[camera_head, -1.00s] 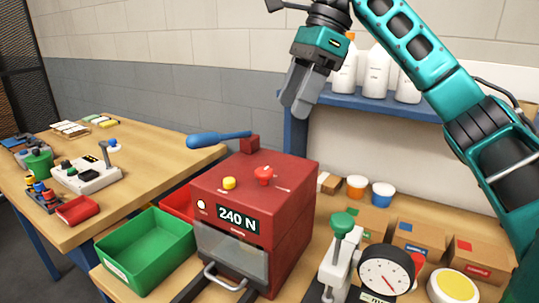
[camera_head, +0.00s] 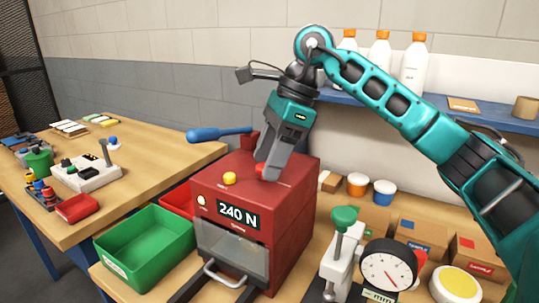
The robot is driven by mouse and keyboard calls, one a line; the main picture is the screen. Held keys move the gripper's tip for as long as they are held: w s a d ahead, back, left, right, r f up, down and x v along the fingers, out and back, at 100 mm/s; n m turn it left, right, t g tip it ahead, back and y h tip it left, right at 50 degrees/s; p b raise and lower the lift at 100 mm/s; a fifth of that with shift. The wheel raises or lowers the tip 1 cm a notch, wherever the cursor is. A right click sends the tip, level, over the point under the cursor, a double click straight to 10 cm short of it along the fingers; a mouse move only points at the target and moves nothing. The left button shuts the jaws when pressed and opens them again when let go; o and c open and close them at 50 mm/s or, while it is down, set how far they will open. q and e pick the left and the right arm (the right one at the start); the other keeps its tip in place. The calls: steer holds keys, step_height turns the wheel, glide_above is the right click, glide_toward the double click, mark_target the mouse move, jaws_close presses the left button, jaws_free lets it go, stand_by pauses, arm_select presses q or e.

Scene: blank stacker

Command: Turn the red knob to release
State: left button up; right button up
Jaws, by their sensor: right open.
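The red knob (camera_head: 260,169) sits on top of the red machine (camera_head: 284,231), mostly hidden behind my right gripper's fingers. My right gripper (camera_head: 268,170) points down at the knob with its fingertips at knob height. Its jaws are open, and I cannot tell whether the fingers touch the knob. The machine's front display (camera_head: 238,214) reads 240 N. A yellow button (camera_head: 230,178) stands on the top to the left of the knob. My left gripper is not in view.
A blue-handled lever (camera_head: 217,134) sticks out left behind the machine. A green bin (camera_head: 150,240) stands to its left. A green-topped press (camera_head: 343,235) and a dial gauge (camera_head: 387,268) stand to its right, with cardboard boxes (camera_head: 420,232) behind.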

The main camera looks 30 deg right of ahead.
steer(key=shift+c, duration=0.2)
steer(key=c, duration=1)
